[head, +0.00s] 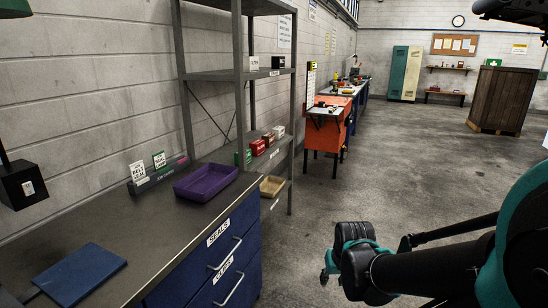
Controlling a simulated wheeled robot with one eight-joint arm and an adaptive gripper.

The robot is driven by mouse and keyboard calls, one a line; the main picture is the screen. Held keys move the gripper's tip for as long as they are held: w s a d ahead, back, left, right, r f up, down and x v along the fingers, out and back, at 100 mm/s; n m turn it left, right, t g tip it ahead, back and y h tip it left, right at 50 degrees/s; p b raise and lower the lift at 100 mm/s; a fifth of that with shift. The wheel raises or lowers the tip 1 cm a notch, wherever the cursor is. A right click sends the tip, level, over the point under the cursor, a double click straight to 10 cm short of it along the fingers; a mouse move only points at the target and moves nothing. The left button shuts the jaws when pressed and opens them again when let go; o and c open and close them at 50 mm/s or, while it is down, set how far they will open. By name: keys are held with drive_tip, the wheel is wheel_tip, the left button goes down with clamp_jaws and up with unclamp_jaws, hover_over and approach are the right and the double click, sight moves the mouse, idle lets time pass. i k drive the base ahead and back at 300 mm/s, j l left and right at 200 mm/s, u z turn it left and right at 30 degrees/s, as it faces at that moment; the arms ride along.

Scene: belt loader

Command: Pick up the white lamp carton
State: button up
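A small white box (251,63) stands on the middle shelf of the grey rack, next to a dark box. A whitish box (279,131) stands at the right end of a row on the lower shelf. Both are too small to read, so I cannot tell which is the lamp carton. My black and teal arm fills the lower right, over the floor and well apart from the rack. I cannot make out gripper fingers or anything held.
The grey rack (241,75) stands behind a dark workbench (150,222) with blue drawers. A purple tray (206,182) and a blue flat panel (79,273) lie on the bench. An orange cart (325,130) stands beyond the rack. The middle floor is clear.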

sight(279, 131)
drive_tip(key=i+z, duration=0.35)
drive_tip(key=i, duration=1.3)
